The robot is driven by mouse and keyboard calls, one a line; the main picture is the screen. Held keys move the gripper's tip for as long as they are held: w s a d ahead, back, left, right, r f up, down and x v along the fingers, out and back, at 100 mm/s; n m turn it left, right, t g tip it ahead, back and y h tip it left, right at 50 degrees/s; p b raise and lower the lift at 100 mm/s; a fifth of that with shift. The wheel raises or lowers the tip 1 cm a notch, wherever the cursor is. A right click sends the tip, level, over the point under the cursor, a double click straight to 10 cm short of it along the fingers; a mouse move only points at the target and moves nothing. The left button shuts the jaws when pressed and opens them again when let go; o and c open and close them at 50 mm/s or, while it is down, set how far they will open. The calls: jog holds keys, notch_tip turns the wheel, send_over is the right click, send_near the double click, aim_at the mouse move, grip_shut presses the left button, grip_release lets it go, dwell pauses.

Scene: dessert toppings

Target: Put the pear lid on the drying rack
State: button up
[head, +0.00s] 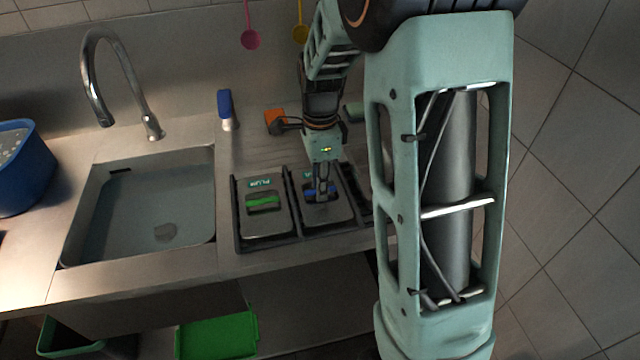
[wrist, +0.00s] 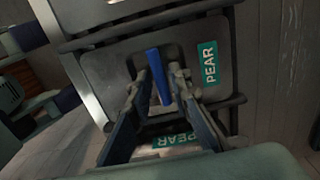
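The pear lid (head: 325,215) is a grey plate with a blue bar handle. It sits on the middle bay of a black frame on the counter. In the wrist view, the lid (wrist: 210,98) carries a teal PEAR label, and its blue handle (wrist: 158,76) stands between my fingers. My gripper (wrist: 160,90) is down at the lid with its fingers apart, one on each side of the handle, with gaps showing. In the head view, my gripper (head: 322,192) hides the middle of the handle. I cannot pick out a drying rack for certain.
A plum lid (head: 265,222) with a green handle lies left of the pear lid. The sink (head: 140,215) and tap (head: 100,80) are further left. A blue-capped bottle (head: 226,110) and an orange block (head: 273,121) stand behind. A green tray (head: 218,336) is below the counter.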

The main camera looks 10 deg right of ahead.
jog(key=shift+o, duration=0.8)
